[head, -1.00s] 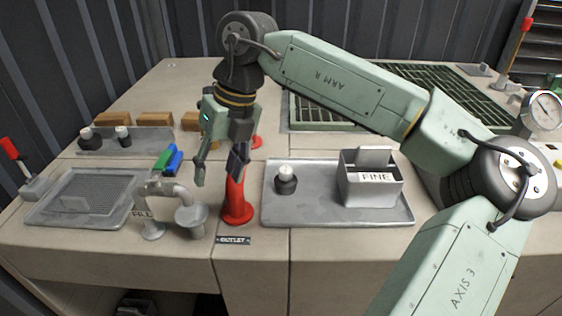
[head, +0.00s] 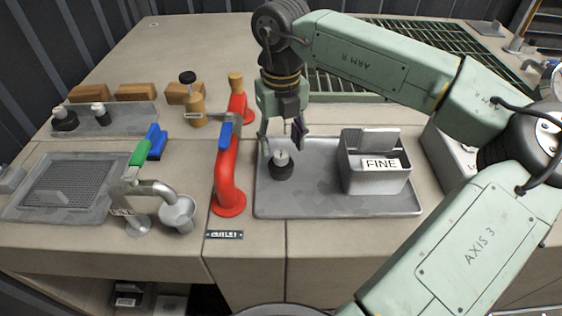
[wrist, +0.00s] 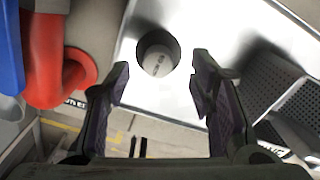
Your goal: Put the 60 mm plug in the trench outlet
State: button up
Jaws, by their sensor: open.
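A dark plug with a pale top (head: 282,167) stands upright on the grey metal tray (head: 312,205). In the wrist view the plug (wrist: 158,54) shows just beyond the fingertips, between them. My gripper (head: 283,143) is open and empty above it, pointing down; the wrist view shows its two fingers (wrist: 158,78) spread apart. Two more dark plugs, one larger (head: 64,119) and one smaller (head: 100,114), stand on a back-left tray (head: 135,120). I cannot read any plug's size. An OUTLET label (head: 224,235) sits before a red pipe (head: 226,180); no outlet opening is clear.
A box marked FINE (head: 376,180) stands on the tray, right of the plug. The red pipe with its blue lever (head: 225,135) rises left of my gripper. A small tap (head: 150,190) and mesh tray (head: 65,185) lie farther left. A green grating (head: 400,75) is behind.

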aim_at(281, 154)
notch_tip(281, 154, down, 4)
jog(key=shift+s+f+p, duration=0.1)
jog(key=shift+p, duration=0.5)
jog(key=shift+c, duration=0.4)
grip_shut()
